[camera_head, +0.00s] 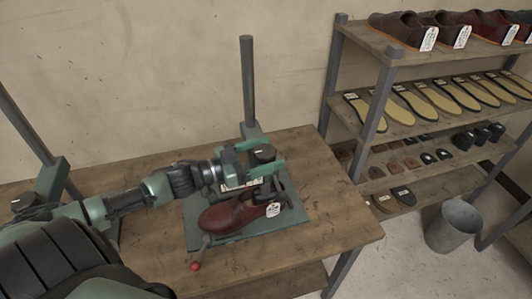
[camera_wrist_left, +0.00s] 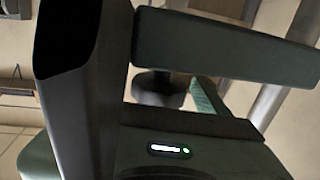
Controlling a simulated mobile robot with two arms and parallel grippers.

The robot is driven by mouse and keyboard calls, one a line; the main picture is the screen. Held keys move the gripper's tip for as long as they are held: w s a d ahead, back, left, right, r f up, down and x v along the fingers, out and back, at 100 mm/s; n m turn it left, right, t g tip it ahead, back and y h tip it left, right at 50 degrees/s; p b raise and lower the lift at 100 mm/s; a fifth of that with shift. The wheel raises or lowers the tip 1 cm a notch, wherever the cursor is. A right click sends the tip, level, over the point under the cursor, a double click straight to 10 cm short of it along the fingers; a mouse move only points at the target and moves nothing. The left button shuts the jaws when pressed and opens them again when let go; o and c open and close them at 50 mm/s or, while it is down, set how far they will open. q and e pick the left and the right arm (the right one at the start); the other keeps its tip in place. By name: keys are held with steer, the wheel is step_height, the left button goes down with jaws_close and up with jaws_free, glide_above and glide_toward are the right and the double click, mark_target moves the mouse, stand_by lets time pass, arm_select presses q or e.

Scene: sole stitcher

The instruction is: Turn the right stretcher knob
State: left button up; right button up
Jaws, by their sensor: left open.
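The right stretcher has a green base plate (camera_head: 235,236) on the bench, with a tall grey post (camera_head: 248,85) behind. Its knob looks to be the dark round cap (camera_head: 264,152) above the shoe. A brown leather shoe (camera_head: 230,216) with a white tag sits below it. My left gripper (camera_head: 268,158) is open, its green fingers on either side of the dark cap; whether they touch it I cannot tell. In the left wrist view a dark round knob (camera_wrist_left: 158,88) shows beyond the fingers, partly hidden by them. My right gripper is not in view.
A second stretcher (camera_head: 50,180) with a grey post stands at the left. A red ball-ended lever (camera_head: 195,266) sticks out at the front of the base plate. The bench (camera_head: 330,215) is clear to the right. Beyond are a shelf rack (camera_head: 385,50) of shoes and soles and a metal bucket (camera_head: 455,226).

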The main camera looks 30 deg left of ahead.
arm_select(q)
steer(key=c, duration=1.2)
steer(key=shift+c, duration=0.9)
steer(key=m+g+h+b, duration=0.2)
steer(key=b, duration=0.2)
steer(key=m+g+h+b, duration=0.2)
steer(key=g+h+b, duration=0.1)
steer(key=b, duration=0.1)
steer(key=shift+f+m, duration=0.2)
steer(key=shift+m, duration=0.2)
steer(key=shift+r+m+g+h+b, duration=0.2)
steer(key=shift+m+g+h+b, duration=0.7)
steer(key=shift+g, duration=0.3)
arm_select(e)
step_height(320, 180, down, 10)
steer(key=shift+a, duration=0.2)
arm_select(q)
steer(key=o, duration=1.4)
steer(key=shift+s, duration=0.1)
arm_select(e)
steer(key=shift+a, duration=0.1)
